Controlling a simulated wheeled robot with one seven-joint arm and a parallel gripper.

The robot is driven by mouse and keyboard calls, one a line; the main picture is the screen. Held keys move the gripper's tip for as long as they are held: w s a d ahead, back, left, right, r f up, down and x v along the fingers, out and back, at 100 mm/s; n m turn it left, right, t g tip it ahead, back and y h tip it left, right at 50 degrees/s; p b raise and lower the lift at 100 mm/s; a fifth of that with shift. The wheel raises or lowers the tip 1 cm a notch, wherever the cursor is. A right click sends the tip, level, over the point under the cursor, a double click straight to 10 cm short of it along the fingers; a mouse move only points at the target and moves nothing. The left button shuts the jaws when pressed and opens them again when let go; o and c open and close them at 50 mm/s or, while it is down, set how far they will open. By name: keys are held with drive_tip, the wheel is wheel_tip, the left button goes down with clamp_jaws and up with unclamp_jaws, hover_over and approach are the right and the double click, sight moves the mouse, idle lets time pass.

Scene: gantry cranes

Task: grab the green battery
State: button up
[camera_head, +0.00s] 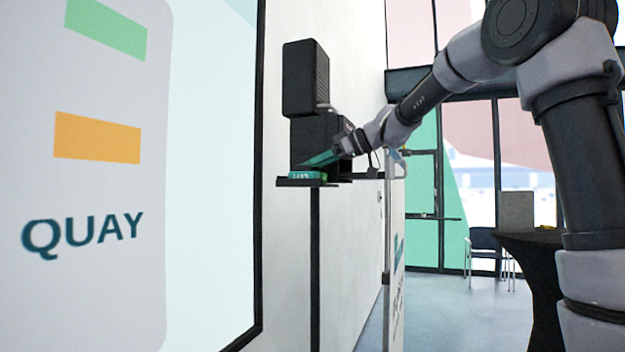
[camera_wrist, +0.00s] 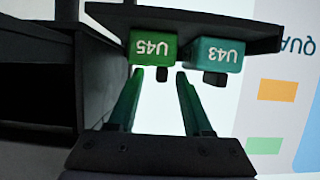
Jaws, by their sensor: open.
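The green battery (camera_wrist: 153,48), marked U45, sits on a black shelf (camera_wrist: 250,43) in the wrist view, with its label upside down. A teal battery (camera_wrist: 214,54), marked U43, stands close beside it on the right. My gripper (camera_wrist: 161,76) is open and empty, its two green fingers pointing at the batteries. The left fingertip lines up with the green battery's left edge, the right one with the gap between the batteries. I cannot tell whether they touch. In the head view my gripper (camera_head: 312,163) is at the small wall shelf (camera_head: 296,183), where the batteries are partly hidden.
Black boxes (camera_head: 306,78) are mounted on the wall above and behind the shelf. A dark box structure (camera_wrist: 40,75) is close on the left in the wrist view. A QUAY sign (camera_head: 85,200) fills the left of the head view. A dark table (camera_head: 530,250) stands at right.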

clamp_jaws()
idle(1.4)
